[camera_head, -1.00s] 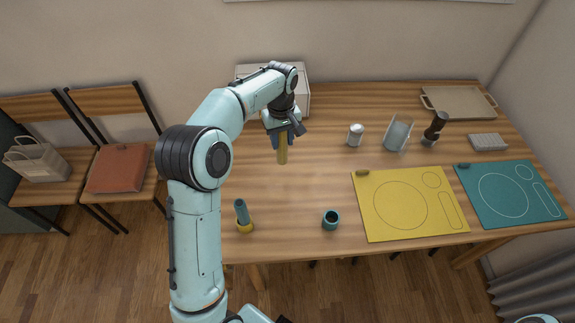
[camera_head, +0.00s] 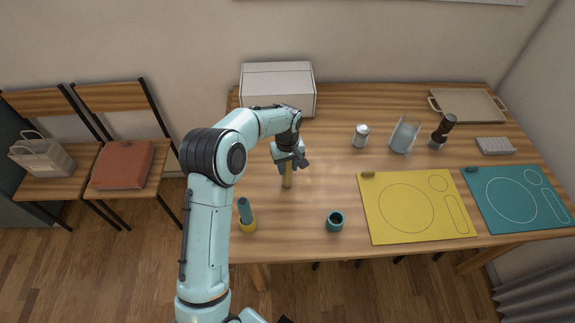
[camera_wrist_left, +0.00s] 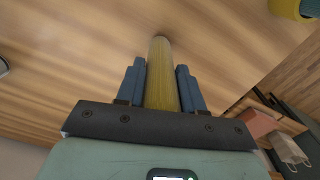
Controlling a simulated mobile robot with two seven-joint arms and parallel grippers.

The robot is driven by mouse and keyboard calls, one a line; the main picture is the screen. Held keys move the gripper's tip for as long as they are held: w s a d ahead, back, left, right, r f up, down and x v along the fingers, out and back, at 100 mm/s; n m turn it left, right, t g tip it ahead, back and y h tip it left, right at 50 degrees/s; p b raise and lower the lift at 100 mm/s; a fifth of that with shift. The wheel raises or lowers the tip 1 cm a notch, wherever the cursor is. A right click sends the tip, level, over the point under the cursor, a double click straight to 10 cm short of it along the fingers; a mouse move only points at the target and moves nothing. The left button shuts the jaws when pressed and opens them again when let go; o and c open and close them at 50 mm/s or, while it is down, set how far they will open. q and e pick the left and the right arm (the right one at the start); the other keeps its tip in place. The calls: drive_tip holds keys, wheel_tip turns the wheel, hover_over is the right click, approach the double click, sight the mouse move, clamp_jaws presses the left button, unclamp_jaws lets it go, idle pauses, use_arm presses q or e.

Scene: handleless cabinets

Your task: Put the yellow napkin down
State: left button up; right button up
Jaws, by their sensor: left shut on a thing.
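The yellow napkin (camera_head: 287,175) is a slim upright roll. My left gripper (camera_head: 290,165) is shut on its upper part, left of the table's middle. In the left wrist view the napkin (camera_wrist_left: 162,75) runs between the blue fingers toward the tabletop. I cannot tell whether its lower end touches the wood. The teal napkin ring (camera_head: 335,221) stands to the right and nearer the front edge, with its dark opening up. My right gripper is not in view.
A teal rolled napkin (camera_head: 244,210) stands in a yellow ring (camera_head: 247,226) at the front left. A yellow placemat (camera_head: 380,220) and a teal one (camera_head: 485,215) lie right. A white box (camera_head: 278,80), shaker (camera_head: 361,136), clear holder (camera_head: 404,135) and pepper mill (camera_head: 443,131) stand behind.

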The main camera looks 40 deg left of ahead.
use_arm(q)
drive_tip(key=shift+f, duration=0.1)
drive_tip(key=o, duration=0.9)
wheel_tip(320, 180, up, 12)
drive_tip(key=shift+r+p, duration=0.15)
drive_tip(key=shift+p, duration=0.4)
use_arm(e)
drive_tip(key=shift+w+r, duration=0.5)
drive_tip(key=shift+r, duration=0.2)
